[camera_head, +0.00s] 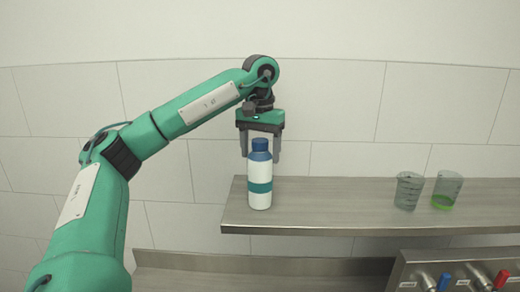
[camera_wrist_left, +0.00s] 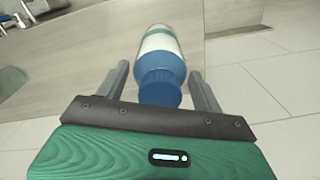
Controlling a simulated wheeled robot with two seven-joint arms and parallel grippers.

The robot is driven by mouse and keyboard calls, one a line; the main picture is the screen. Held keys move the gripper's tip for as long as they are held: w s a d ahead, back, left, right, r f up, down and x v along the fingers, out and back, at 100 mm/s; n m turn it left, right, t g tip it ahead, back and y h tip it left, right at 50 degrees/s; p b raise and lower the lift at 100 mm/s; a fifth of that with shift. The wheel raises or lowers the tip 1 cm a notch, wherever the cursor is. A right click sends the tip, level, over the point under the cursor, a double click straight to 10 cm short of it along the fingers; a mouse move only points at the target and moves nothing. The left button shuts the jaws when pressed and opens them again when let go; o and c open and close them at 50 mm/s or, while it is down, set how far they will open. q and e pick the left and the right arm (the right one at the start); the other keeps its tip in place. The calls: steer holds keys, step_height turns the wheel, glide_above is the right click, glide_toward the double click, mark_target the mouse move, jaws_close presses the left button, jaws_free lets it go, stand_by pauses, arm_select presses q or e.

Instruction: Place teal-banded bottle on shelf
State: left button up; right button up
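The teal-banded bottle (camera_head: 260,172) is white with a blue cap and a teal band. It stands upright on the left end of the metal shelf (camera_head: 330,213). My left gripper (camera_head: 262,158) is above it, with its fingers pointing down on either side of the cap. In the left wrist view, the bottle (camera_wrist_left: 160,58) lies between the two fingers of my left gripper (camera_wrist_left: 163,80), with gaps visible on both sides of the cap. My left gripper is open. My right gripper is not in view.
Two clear measuring beakers stand on the shelf to the right: an empty-looking one (camera_head: 408,190) and one with green liquid (camera_head: 446,191). A dispenser panel with a blue tap (camera_head: 444,282) and a red tap (camera_head: 502,278) is below. The shelf between bottle and beakers is clear.

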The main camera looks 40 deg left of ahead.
arm_select(q)
steer(key=shift+o, duration=1.1)
steer(key=shift+r, duration=6.15)
